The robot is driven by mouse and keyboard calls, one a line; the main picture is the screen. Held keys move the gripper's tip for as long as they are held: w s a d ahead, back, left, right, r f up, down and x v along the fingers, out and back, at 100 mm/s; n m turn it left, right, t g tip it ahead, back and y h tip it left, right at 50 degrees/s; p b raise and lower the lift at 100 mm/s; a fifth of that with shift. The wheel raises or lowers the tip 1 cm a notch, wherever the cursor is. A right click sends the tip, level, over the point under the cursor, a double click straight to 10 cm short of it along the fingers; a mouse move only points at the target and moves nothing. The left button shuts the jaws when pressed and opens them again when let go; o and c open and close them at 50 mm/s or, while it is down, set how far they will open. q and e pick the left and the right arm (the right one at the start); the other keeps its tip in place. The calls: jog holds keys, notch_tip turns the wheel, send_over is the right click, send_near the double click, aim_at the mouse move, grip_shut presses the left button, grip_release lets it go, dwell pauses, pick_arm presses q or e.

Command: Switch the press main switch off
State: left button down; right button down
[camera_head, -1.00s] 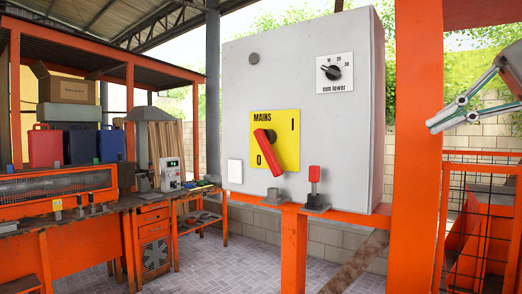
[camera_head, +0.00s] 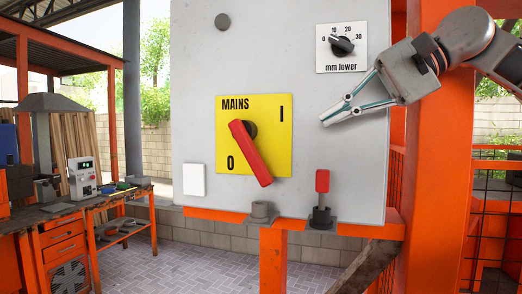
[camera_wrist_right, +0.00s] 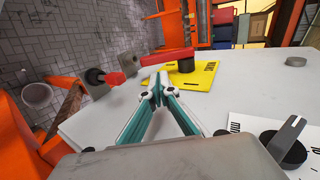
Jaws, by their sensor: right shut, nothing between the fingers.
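The press main switch is a red handle (camera_head: 251,154) on a yellow plate (camera_head: 272,165) marked MAINS, fixed to a grey cabinet. The handle slants from upper left to lower right, its long end pointing down right. The O is at the plate's lower left and the I at its upper right. My right gripper (camera_head: 336,110) is shut and empty, in front of the cabinet to the right of the yellow plate, apart from the handle. The right wrist view shows its fingertips (camera_wrist_right: 156,93) together, with the red handle (camera_wrist_right: 166,57) just beyond them. My left gripper is not in view.
A dial marked mm lower (camera_head: 342,46) sits above my right gripper. A small red-topped lever (camera_head: 322,182) and a grey stub (camera_head: 260,212) stand below the plate. An orange post (camera_head: 424,150) rises at the right. A workbench (camera_head: 62,215) is at the left.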

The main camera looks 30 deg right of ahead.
aim_at(259, 158)
pick_arm(q)
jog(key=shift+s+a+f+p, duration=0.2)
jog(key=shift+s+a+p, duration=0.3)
jog(key=shift+p, duration=0.2)
pick_arm(e)
jog(key=x, duration=1.3)
jog(key=shift+w+a+f, duration=0.1)
jog(key=shift+a+f, duration=0.05)
jog(key=shift+f, duration=0.1)
